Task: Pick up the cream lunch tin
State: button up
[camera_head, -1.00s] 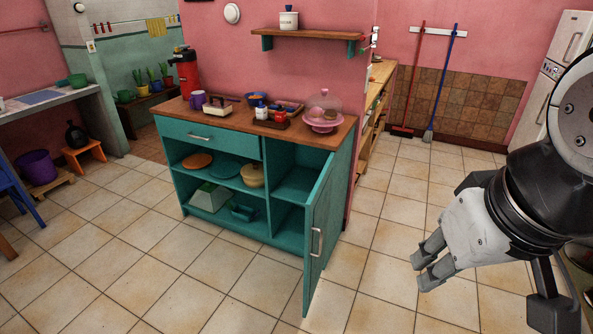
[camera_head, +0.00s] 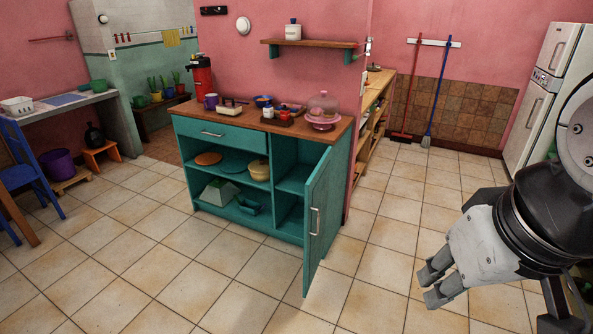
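My gripper (camera_head: 428,287) is at the right of the view, over the tiled floor, well apart from the cabinet. Its two fingers point left and down, with a gap between their tips and nothing held.
The cabinet's right door (camera_head: 319,222) stands open toward me. An orange plate (camera_head: 208,158) and a teal dish (camera_head: 228,165) share the shelf. A pale, slope-sided object (camera_head: 219,193) is below. The floor in front is clear.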

aim_at(231, 109)
jog(key=i+j+u, duration=0.2)
jog(key=i+u, duration=0.25)
jog(key=i+j+u, duration=0.3)
jog(key=i+u, duration=0.6)
jog(key=i, duration=0.2)
jog(key=i+u, duration=0.5)
jog(key=i+z, duration=0.4)
jog(key=i, duration=0.2)
jog(key=i+j+z, duration=0.2)
jog(key=i+z, duration=0.2)
jog(key=i, duration=0.2)
jog(key=i+l+z, duration=0.15)
jog(key=z, duration=0.25)
jog(key=i+z, duration=0.7)
jog(key=z, duration=0.15)
jog(key=i+l+z, duration=0.2)
jog(key=i, duration=0.45)
jog(key=j, duration=0.1)
